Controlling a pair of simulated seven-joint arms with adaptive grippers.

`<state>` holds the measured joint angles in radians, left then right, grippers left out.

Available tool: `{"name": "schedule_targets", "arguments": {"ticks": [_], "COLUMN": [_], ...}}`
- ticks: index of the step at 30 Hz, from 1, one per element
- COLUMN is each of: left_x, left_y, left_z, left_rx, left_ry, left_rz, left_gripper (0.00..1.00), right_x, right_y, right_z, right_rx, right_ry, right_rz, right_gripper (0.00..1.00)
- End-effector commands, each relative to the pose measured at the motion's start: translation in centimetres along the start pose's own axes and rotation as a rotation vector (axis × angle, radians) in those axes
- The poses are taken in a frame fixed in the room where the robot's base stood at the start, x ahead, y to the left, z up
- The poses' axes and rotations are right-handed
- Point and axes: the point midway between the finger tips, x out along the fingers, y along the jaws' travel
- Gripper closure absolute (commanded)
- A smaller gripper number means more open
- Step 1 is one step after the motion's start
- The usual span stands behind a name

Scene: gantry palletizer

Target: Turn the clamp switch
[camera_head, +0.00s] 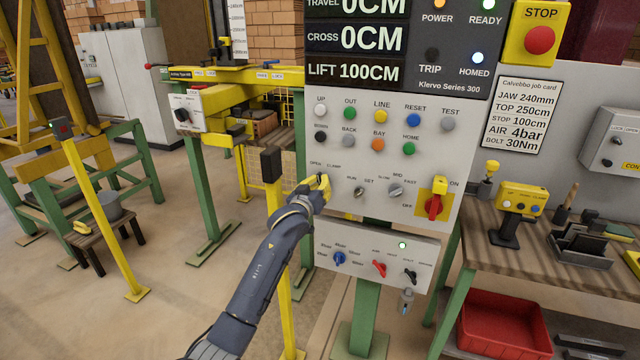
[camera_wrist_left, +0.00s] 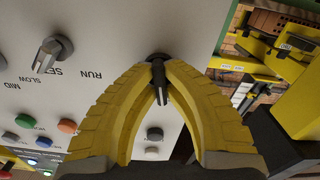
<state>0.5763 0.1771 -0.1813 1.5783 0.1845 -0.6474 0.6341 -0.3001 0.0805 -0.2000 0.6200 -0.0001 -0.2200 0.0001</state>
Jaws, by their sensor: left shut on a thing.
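The clamp switch (camera_wrist_left: 158,80) is a small dark knob with a short grey lever, seen between yellow fingertips in the left wrist view. In the head view, it is hidden behind my left gripper (camera_head: 321,187), just under the "OPEN CLAMP" label at the panel's left edge. My left gripper (camera_wrist_left: 160,70) is shut on the knob, one finger on each side. The control panel (camera_head: 345,225) is light grey and upright. Which label the switch points to cannot be told. My right gripper is not in view.
The run/set switch (camera_head: 359,191) and slow/mid/fast switch (camera_head: 395,190) sit right of my gripper. A red rotary handle (camera_head: 433,206) is farther right. Push buttons line the panel above, and a lower panel (camera_head: 340,280) has more switches. A black-topped yellow post (camera_head: 271,166) stands close left.

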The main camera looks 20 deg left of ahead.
Motion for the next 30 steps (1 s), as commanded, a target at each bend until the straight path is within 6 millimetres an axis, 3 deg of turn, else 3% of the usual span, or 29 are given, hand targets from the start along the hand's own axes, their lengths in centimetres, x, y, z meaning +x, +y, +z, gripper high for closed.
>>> {"name": "schedule_targets", "arguments": {"ticks": [18,30], "left_x": [0.01,0.01], "left_y": [0.20,0.33], "left_z": [0.05,0.14], "left_rx": [0.582,0.849], "left_ry": [0.000,0.000], "left_rz": [0.000,0.000], "left_gripper": [1.00,1.00], "right_x": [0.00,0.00], "right_y": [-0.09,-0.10], "right_z": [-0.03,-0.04], "right_rx": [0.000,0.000], "right_ry": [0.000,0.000], "right_rz": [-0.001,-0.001], "right_gripper": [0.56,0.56]}}
